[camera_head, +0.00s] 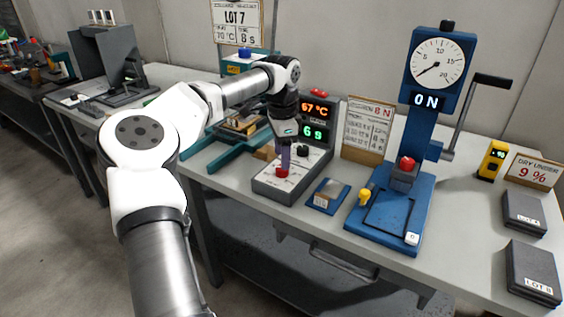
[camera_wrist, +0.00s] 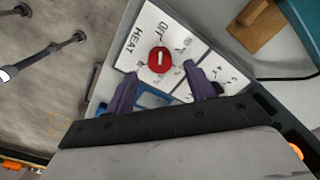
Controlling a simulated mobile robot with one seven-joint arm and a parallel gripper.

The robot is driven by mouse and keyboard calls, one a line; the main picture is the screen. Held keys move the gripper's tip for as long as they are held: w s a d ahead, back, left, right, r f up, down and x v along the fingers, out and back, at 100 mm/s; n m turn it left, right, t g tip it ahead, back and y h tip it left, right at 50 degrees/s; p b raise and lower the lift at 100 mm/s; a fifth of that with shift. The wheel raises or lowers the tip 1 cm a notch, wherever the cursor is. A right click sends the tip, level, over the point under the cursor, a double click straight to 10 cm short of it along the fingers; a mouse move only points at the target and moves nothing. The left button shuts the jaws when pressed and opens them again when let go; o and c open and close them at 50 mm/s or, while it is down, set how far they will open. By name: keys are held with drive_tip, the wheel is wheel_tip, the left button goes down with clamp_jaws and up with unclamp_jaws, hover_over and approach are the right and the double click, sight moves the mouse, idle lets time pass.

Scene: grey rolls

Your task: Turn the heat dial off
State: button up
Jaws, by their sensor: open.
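The heat dial is a round red knob (camera_wrist: 159,60) with a pale pointer line, on a white panel (camera_wrist: 145,30) lettered HEAT. In the wrist view lettering like "OFF" lies beside the knob's top. In the head view my gripper (camera_head: 284,160) points down just above the knob. Contact cannot be told.
A dark knob (camera_head: 302,151) sits behind the red one on the box. A small blue pad (camera_head: 327,195) and a blue press (camera_head: 395,215) with a gauge and red button stand to the right. Dark boxes (camera_head: 524,212) lie at the far right.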

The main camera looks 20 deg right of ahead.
wheel_tip(320, 180, up, 10)
drive_tip(key=shift+r, duration=0.25)
idle(0.4)
